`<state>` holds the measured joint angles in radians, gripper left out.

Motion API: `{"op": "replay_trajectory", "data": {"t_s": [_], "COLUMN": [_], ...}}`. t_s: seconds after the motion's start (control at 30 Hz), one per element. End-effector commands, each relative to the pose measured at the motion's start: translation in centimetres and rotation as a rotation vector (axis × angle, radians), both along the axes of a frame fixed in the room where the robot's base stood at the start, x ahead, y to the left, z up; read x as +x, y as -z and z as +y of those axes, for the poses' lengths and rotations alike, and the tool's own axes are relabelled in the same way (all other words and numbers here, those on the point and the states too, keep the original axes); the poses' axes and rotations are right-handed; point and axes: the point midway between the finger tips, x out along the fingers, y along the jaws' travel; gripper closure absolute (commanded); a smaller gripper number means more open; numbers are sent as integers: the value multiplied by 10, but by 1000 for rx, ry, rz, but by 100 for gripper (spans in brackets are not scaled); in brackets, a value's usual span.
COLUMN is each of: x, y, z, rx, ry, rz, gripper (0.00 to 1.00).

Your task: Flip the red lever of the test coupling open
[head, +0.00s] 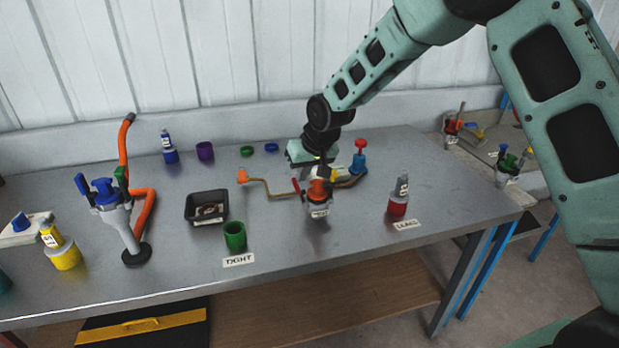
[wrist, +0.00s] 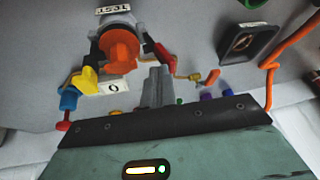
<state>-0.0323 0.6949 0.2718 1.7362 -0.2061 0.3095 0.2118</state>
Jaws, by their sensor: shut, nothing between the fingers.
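The test coupling (head: 319,207) stands upright on the metal bench, a grey body with an orange plug (head: 319,189) in its top. It also shows in the wrist view (wrist: 118,22), with its TEST label. Its red lever (wrist: 165,57) sticks out at one side; in the head view the red lever (head: 297,187) is on the left. A yellow lever (wrist: 85,79) is on the opposite side. My gripper (wrist: 158,72) is shut and empty, its fingertips close beside the red lever. I cannot tell whether they touch it. In the head view my gripper (head: 322,170) is just behind the coupling, partly hidden.
A brown hose with an orange end (head: 243,176) lies left of the coupling. A blue and red fitting (head: 358,160) stands behind right. A grey and red bottle (head: 398,198) is at the right, a black tray (head: 207,206) and green cup (head: 235,236) at the left.

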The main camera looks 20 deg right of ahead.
Motion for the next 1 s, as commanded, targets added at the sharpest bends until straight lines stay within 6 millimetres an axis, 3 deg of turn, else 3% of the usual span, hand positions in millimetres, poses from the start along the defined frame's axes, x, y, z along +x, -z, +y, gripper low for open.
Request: {"op": "replay_trajectory", "data": {"t_s": [0.7,1.0], "x": [0,0], "y": [16,20], "z": [49,56], "rx": [-471,-468], "ry": [-3,0], "rz": [-2,0], "gripper": [100,100]}}
